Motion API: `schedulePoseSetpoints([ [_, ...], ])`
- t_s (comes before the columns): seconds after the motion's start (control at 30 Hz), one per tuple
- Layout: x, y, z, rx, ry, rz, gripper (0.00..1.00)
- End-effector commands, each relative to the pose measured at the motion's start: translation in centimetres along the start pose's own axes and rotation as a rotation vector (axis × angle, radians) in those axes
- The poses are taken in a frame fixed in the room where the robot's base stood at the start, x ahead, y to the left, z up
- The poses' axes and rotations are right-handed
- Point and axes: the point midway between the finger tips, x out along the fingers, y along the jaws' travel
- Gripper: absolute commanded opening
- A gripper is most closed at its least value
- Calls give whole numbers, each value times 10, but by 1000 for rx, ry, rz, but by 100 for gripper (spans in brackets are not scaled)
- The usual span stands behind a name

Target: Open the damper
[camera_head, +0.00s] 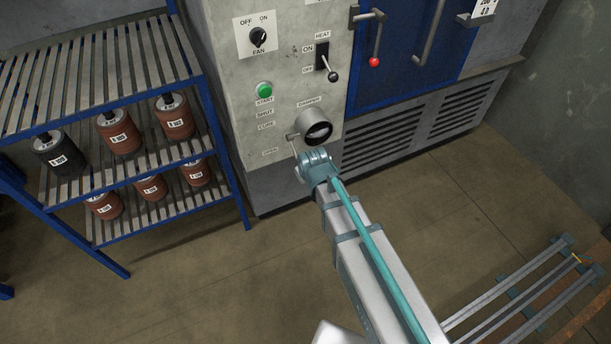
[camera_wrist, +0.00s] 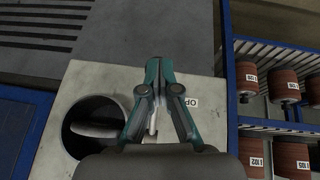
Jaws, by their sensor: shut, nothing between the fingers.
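The damper (camera_head: 318,128) is a short round grey duct with a dark opening, low on the cabinet's control panel. It also shows left of my fingers in the wrist view (camera_wrist: 70,112), with a pale flap (camera_wrist: 95,130) inside. A small lever (camera_head: 293,137) sits at its left, by the labels SHUT, CURE and OPEN (camera_head: 270,152). My gripper (camera_wrist: 159,64) is shut and empty, in front of the panel beside the duct. A pale rod, likely the lever, shows between the finger linkages; contact cannot be told. In the head view my wrist hides the fingertips.
A blue rack (camera_head: 123,252) with brown and black rolls stands left of the cabinet. Above the damper are a green start button (camera_head: 264,90), heat switch (camera_head: 328,67) and fan knob (camera_head: 258,38). A red-knobbed door handle (camera_head: 374,61) is at upper right.

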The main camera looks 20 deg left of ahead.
Motion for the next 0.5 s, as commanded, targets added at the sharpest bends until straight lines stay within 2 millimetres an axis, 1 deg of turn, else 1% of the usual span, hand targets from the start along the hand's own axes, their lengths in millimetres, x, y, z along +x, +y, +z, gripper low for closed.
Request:
schedulePoseSetpoints([
  [0.03,4,-1,1,1,-6,-3,0],
  [0.13,4,-1,2,1,-7,-3,0],
  [0.27,-1,-1,1,1,-7,-3,0],
  [0.37,-12,0,1,2,-5,-2,0],
  [0.5,-38,4,-1,5,-1,1,0],
])
